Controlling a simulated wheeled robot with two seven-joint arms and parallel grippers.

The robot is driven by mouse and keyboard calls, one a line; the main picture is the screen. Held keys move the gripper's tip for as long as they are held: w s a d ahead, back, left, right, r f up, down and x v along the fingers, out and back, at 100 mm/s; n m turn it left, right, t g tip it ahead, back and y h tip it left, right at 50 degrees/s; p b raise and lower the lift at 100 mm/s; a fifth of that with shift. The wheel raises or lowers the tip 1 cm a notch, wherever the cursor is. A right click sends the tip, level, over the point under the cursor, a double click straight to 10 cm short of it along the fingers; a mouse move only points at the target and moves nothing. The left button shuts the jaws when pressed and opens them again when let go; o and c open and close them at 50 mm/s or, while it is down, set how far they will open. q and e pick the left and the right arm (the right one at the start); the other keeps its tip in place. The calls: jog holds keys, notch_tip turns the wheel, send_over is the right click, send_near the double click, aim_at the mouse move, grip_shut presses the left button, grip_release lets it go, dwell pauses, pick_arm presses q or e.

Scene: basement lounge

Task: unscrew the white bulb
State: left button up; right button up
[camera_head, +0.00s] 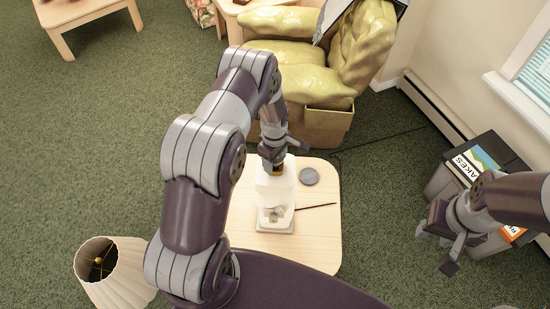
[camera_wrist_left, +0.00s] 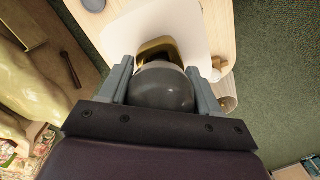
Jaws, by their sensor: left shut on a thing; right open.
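A white lamp base (camera_head: 276,186) stands on the pale wooden table, its top under my left gripper (camera_head: 273,158). In the left wrist view, my left gripper (camera_wrist_left: 160,76) is shut on a rounded bulb (camera_wrist_left: 163,90), one finger on each side. The bulb looks dark grey here rather than white. A brass-coloured part (camera_wrist_left: 157,47) shows just beyond it, over the white lamp body (camera_wrist_left: 190,30). I cannot tell how far the bulb is screwed in. In the head view my gripper hides the bulb. My right gripper (camera_head: 438,248) is open and empty at the right, away from the lamp.
A cream pleated lampshade (camera_head: 112,272) is at the lower left. The wooden table (camera_head: 318,240) also bears a grey disc (camera_head: 308,176) and a thin dark stick (camera_head: 316,206). A green armchair (camera_head: 310,65) stands behind it. A dark box (camera_head: 440,183) is near my right arm.

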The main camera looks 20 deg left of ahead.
pick_arm(q)
jog(key=shift+r+p, duration=2.15)
jog(key=shift+r, duration=0.85)
